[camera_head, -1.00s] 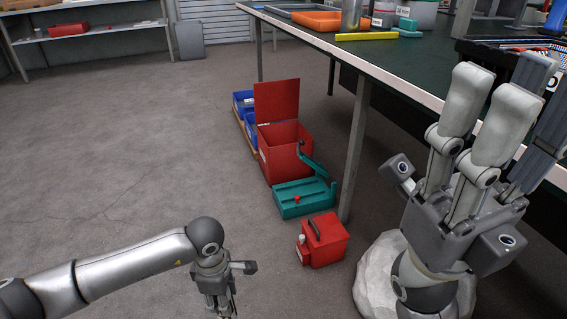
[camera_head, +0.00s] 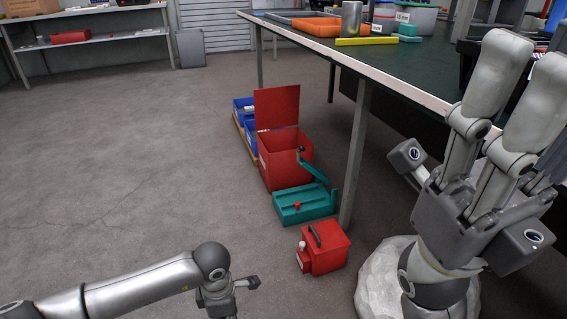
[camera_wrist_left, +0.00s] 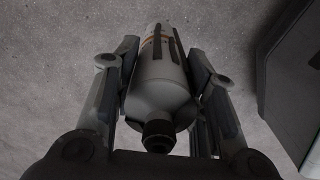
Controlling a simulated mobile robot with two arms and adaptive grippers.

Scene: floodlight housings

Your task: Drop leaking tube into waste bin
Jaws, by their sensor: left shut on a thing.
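My left gripper (camera_wrist_left: 160,55) is shut around a pale grey-white tube (camera_wrist_left: 160,88) with a dark cap, seen in the left wrist view. The cap end faces the camera, and the tube's far end runs to the top edge. In the head view only part of my left gripper (camera_head: 222,302) shows at the bottom; its fingers and the tube are cut off. A red bin (camera_head: 288,164) with its lid raised stands on the floor beside the table, ahead and right of the left gripper. My right gripper (camera_head: 515,90) points upward at the right, open and empty.
A teal tool with a lever (camera_head: 303,206) and a red box with a handle (camera_head: 323,251) stand in front of the bin. Blue bins (camera_head: 246,112) stand behind it. The green-topped table (camera_head: 425,67) and its leg (camera_head: 356,150) bound the right side. Floor to the left is clear.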

